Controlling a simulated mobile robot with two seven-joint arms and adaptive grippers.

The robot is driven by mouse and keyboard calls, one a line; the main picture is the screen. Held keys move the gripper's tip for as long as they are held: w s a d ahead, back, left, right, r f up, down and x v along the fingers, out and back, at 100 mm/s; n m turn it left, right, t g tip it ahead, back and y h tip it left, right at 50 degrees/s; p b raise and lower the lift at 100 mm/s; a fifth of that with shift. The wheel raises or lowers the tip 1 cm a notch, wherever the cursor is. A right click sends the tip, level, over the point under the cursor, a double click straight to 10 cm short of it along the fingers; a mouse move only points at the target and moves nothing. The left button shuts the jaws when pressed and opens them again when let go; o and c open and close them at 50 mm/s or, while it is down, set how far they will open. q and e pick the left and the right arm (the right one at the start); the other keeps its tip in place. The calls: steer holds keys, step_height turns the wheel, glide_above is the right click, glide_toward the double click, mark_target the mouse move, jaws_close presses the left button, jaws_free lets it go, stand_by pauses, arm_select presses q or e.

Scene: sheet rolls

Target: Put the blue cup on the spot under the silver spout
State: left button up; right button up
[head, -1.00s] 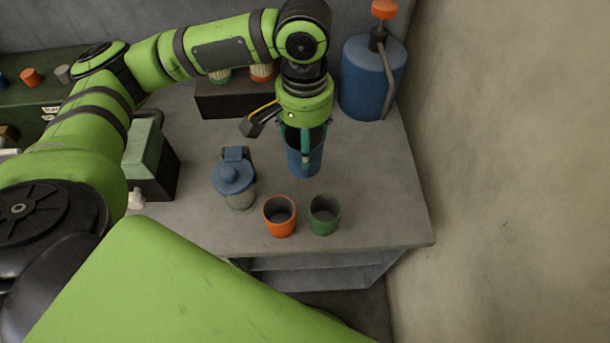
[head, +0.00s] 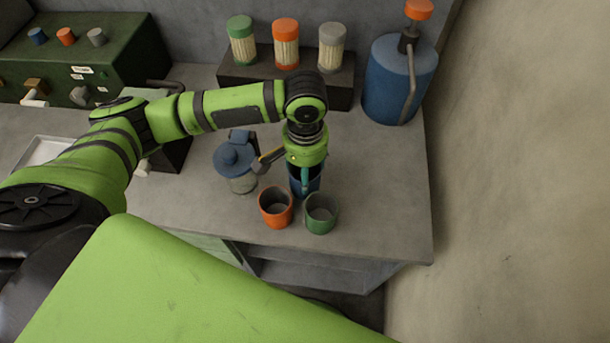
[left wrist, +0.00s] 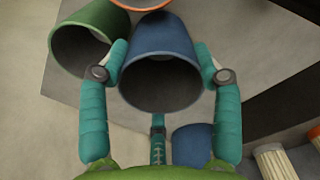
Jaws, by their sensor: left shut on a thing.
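The blue cup (head: 312,188) is in my left gripper (head: 305,186), partly hidden by the fingers, just behind the green cup in the head view. In the left wrist view the blue cup (left wrist: 160,50) sits between the two teal fingers of my left gripper (left wrist: 162,76), its dark mouth facing the camera. I cannot tell how high it is above the counter. A dark green dispenser (head: 125,50) stands at the upper left with small taps on its front. A grey tap (head: 80,95) there may be the silver spout. My right gripper is not in view.
The orange cup (head: 275,207) and green cup (head: 320,214) stand near the counter's front edge. A blue-lidded jar (head: 236,160) is left of my gripper. A blue pump tank (head: 392,80) and a rack (head: 240,90) of canisters stand behind. Clear counter (head: 385,190) lies right.

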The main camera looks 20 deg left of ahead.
arm_select(q)
steer(key=shift+f, duration=1.9)
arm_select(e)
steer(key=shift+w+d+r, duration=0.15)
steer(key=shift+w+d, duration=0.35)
arm_select(q)
steer(key=shift+f, duration=0.1)
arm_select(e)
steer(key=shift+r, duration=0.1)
arm_select(q)
steer(key=o, duration=1.1)
steer(key=shift+c, duration=0.2)
